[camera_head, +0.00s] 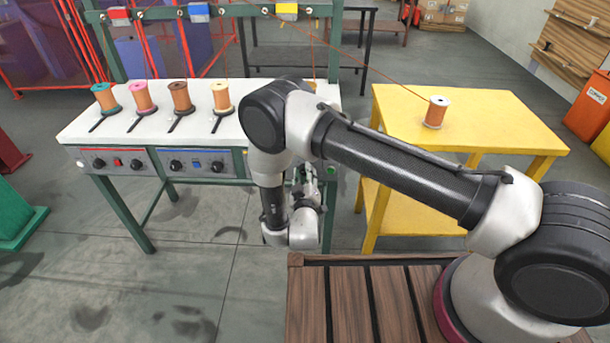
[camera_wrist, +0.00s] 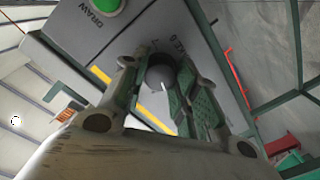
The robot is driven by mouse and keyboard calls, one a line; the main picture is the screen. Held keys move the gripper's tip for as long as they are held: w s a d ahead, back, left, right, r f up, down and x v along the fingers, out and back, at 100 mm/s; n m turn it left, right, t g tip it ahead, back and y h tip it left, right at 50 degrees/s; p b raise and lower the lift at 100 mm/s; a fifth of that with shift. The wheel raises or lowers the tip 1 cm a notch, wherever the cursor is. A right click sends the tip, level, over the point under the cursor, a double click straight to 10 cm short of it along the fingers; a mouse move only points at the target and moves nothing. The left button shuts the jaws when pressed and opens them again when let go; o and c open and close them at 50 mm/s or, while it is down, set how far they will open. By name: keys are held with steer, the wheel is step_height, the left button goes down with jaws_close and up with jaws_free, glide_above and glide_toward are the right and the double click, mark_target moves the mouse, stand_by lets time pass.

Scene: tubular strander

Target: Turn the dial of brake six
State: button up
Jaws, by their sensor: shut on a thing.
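The dial of brake six (camera_wrist: 162,72) is a dark round knob on a grey panel in the wrist view. The label beside it is partly hidden; its visible end reads like "KE 6". My gripper (camera_wrist: 160,84) is shut on the dial, with one green-padded finger on each side of it. In the head view my gripper (camera_head: 305,178) is at the right end of the white bench's front panel (camera_head: 231,166). There my arm hides the dial.
A green button (camera_wrist: 108,4) marked "DRAW" sits near the dial. The white bench (camera_head: 75,134) holds several spools with dark levers. A yellow table (camera_head: 490,128) with one copper spool (camera_head: 436,112) stands to the right. Grey floor (camera_head: 190,275) is clear in front.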

steer(key=n, duration=0.5)
steer(key=shift+n, duration=2.3)
steer(key=o, duration=1)
steer(key=s, duration=0.7)
steer(key=shift+s+a+r, duration=0.15)
steer(key=shift+s, duration=0.1)
